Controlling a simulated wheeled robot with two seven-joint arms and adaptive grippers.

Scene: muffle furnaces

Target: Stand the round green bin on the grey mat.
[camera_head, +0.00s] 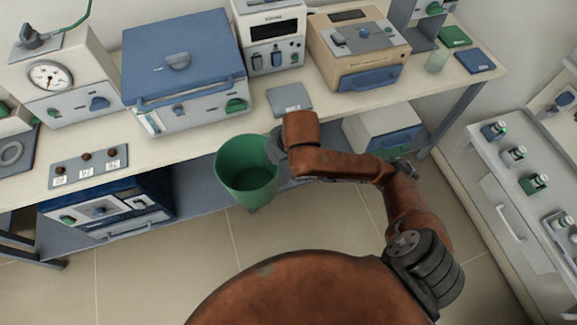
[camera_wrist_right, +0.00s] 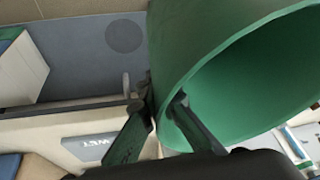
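The round green bin (camera_head: 246,172) is in the air in front of the bench's front edge, open top upward and somewhat tilted. My right gripper (camera_head: 278,143) is at its rim on the right side. In the right wrist view the bin (camera_wrist_right: 205,55) fills the upper right, and the gripper (camera_wrist_right: 160,115) has one finger inside the wall and one outside, pinching it. A small grey mat (camera_head: 290,98) lies bare on the bench top behind the bin. In the wrist view a grey patch lettered "WET" (camera_wrist_right: 92,147) is probably this mat. My left gripper is out of view.
A blue-lidded furnace (camera_head: 180,65) stands left of the mat, a white unit (camera_head: 272,35) behind it, and a beige furnace (camera_head: 357,50) to its right. A plate with brown knobs (camera_head: 88,166) lies on the bench's left. The lower shelf (camera_wrist_right: 85,60) has a dark circle.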

